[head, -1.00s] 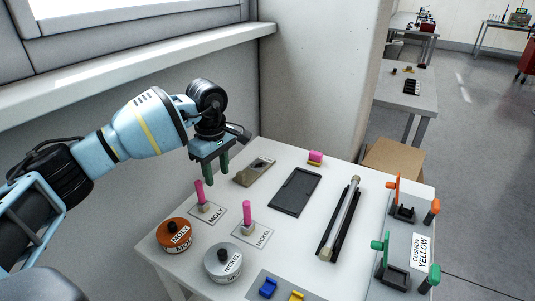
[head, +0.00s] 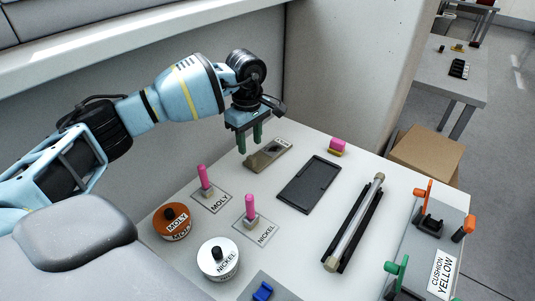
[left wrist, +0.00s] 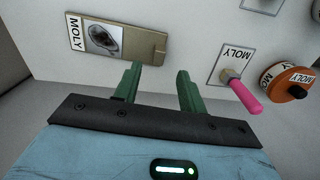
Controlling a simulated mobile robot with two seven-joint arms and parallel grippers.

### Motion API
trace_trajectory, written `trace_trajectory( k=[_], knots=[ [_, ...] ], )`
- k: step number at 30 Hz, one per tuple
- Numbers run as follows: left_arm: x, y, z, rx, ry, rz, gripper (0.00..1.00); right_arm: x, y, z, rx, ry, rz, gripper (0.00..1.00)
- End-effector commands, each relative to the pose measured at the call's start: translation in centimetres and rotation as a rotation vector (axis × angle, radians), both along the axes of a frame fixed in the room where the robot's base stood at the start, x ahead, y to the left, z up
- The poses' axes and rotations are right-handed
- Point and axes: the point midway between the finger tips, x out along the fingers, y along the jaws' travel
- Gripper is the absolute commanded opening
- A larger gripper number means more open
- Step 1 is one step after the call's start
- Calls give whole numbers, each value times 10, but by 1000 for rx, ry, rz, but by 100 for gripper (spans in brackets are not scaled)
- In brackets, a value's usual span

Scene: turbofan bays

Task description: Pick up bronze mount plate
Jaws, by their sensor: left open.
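The bronze mount plate (head: 266,158) is a flat brownish plate lying on the white table near its back left edge. In the left wrist view the plate (left wrist: 146,45) shows a white MOLY label and a dark oval on a pale patch. My left gripper (head: 249,141) is open and empty, its green fingers pointing down at the plate's back left side. In the left wrist view the fingertips of my left gripper (left wrist: 159,70) are just short of the plate's near edge, apart from it. My right gripper is not in view.
A dark tray (head: 309,184) lies right of the plate. Pink-handled stamps (head: 203,180) and (head: 250,208) stand on MOLY and NICKEL cards in front. Orange (head: 172,226) and white (head: 217,262) tins stand nearer. A pink block (head: 337,145) is at the back; a wall rises behind.

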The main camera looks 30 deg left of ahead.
Motion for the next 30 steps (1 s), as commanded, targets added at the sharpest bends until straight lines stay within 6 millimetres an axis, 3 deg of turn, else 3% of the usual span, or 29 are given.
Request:
trace_trajectory(
  k=[4,15,23,30],
  knots=[
    [0,0,-5,0,0,0,41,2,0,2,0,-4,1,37],
    [1,0,-49,0,-1,-1,41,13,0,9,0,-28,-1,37],
    [2,0,-51,1,-2,-1,41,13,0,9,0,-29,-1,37],
    [2,-1,-51,1,-2,-1,11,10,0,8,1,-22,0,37]
  ],
)
